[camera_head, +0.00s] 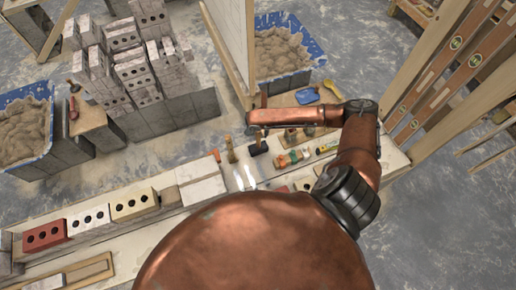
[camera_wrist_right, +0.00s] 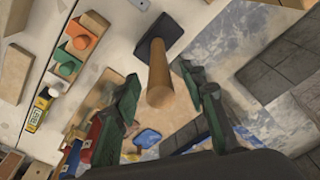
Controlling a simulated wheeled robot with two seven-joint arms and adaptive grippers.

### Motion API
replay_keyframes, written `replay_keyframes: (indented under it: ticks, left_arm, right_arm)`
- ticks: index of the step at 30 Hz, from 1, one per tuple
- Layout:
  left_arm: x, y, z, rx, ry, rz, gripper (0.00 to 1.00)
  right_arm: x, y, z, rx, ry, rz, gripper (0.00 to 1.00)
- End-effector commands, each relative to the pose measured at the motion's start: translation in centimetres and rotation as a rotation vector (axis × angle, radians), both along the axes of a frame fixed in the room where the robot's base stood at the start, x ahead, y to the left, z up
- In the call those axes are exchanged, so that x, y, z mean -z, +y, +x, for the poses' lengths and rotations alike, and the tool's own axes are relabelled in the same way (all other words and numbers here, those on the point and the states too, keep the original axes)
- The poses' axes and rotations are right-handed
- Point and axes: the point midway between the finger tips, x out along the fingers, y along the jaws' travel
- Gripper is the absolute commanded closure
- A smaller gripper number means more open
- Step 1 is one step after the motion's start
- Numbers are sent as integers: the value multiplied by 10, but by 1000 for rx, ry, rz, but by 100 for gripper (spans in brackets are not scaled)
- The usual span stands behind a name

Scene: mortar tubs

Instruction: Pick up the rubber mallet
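The rubber mallet stands on its black head (camera_wrist_right: 158,52) on a pale plank, its wooden handle (camera_wrist_right: 160,92) pointing up toward the wrist camera. In the head view its dark head (camera_head: 258,149) shows just below the end of my right arm. My right gripper (camera_wrist_right: 165,108) is open, with its green fingers on either side of the handle's line. The handle end appears between the fingers, not gripped; I cannot tell how deep it sits. In the head view the right gripper (camera_head: 251,130) is small and partly hidden. My left gripper is not in view.
Orange and green items (camera_head: 292,157) lie beside the mallet on the plank (camera_head: 203,190). A mortar tub (camera_head: 312,48) and an upright panel (camera_head: 232,40) stand behind.

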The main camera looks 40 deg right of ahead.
Motion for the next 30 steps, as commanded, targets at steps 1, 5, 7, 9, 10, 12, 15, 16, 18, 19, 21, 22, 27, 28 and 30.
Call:
replay_keyframes:
  ticks: [1, 5, 7, 9, 10, 12, 15, 16, 18, 19, 21, 22, 27, 28, 30]
  left_arm:
    - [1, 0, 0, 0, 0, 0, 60]
    - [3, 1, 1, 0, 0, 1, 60]
    - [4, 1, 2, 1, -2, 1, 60]
    - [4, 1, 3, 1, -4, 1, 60]
    - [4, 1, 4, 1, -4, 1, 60]
    - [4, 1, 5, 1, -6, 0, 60]
    - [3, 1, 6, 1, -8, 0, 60]
    - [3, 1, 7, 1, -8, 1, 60]
    - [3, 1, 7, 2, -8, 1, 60]
    - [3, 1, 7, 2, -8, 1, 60]
    - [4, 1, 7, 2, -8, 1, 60]
    - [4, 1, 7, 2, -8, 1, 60]
    - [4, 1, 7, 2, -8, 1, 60]
    - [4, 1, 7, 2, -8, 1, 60]
    - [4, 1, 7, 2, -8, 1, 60]
  right_arm:
    - [8, 0, 0, 0, 1, 1, 61]
    - [28, -3, 2, 1, 1, 0, 61]
    - [36, -4, 2, 2, 0, 0, 61]
    - [42, -4, 3, 1, 0, 0, 61]
    - [43, -4, 3, 1, 0, 0, 61]
    - [44, -4, 3, 0, 0, 0, 61]
    - [44, -4, 3, 0, -1, 1, 61]
    - [44, -4, 3, 0, -1, 1, 61]
    - [44, -4, 3, 0, -1, 1, 63]
    - [44, -4, 3, 0, -1, 1, 65]
    - [44, -4, 3, 0, -1, 1, 70]
    - [44, -4, 3, 0, -1, 1, 72]
    - [44, -5, 3, 0, -1, 1, 84]
    - [44, -5, 3, 0, -1, 1, 86]
    - [44, -5, 3, 0, -1, 1, 91]
